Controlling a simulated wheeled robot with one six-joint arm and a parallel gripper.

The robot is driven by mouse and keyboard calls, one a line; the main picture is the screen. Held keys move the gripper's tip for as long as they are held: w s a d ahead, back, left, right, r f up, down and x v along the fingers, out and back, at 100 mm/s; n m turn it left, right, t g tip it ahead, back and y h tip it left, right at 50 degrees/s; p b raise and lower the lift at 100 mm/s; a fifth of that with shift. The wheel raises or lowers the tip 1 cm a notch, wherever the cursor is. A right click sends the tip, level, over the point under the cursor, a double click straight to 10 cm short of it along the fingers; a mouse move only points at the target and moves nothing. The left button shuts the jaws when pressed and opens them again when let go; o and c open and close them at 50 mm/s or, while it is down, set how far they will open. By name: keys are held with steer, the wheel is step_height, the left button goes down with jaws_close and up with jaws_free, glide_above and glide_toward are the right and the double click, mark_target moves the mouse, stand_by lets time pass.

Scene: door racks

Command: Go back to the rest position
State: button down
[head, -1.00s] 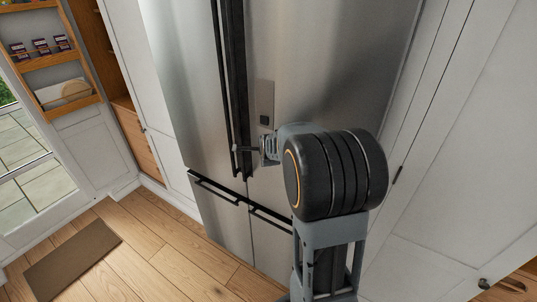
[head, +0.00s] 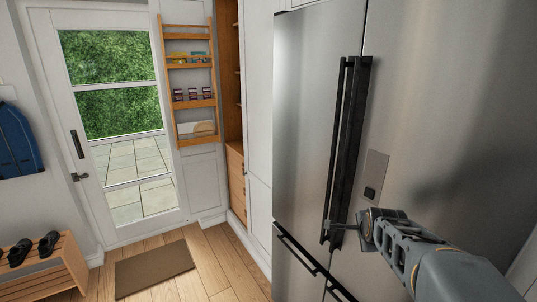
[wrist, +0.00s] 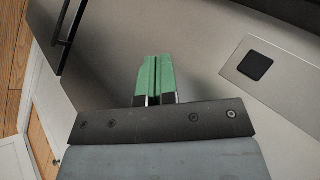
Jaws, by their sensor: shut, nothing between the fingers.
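My gripper (head: 335,226) is in front of the steel fridge in the head view, its tip close to the lower end of the long black door handles (head: 345,150). In the wrist view its green fingers (wrist: 155,75) are pressed together with nothing between them. The fridge (head: 305,110) is shut, and its steel front (wrist: 200,50) fills most of the wrist view. Whether the fingertips touch the handle I cannot tell.
A wooden door rack (head: 190,85) with packets hangs on a white door at the left. A glass door (head: 110,110), a brown mat (head: 155,268) and a shoe bench (head: 40,270) are further left. The floor between mat and fridge is clear.

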steer(key=s+a+f+n+g+y+b, duration=0.1)
steer(key=s+a+f+n, duration=0.1)
steer(key=s+a+n, duration=0.4)
steer(key=s+a+f+n+g+y+b, duration=0.1)
steer(key=s+a+f+n+g, duration=0.1)
steer(key=s+a+n, duration=0.4)
steer(key=s+n, duration=0.5)
steer(key=n, duration=0.2)
steer(key=shift+a+f+g+y, duration=0.15)
steer(key=shift+a+g+y, duration=0.15)
steer(key=shift+a+y, duration=0.1)
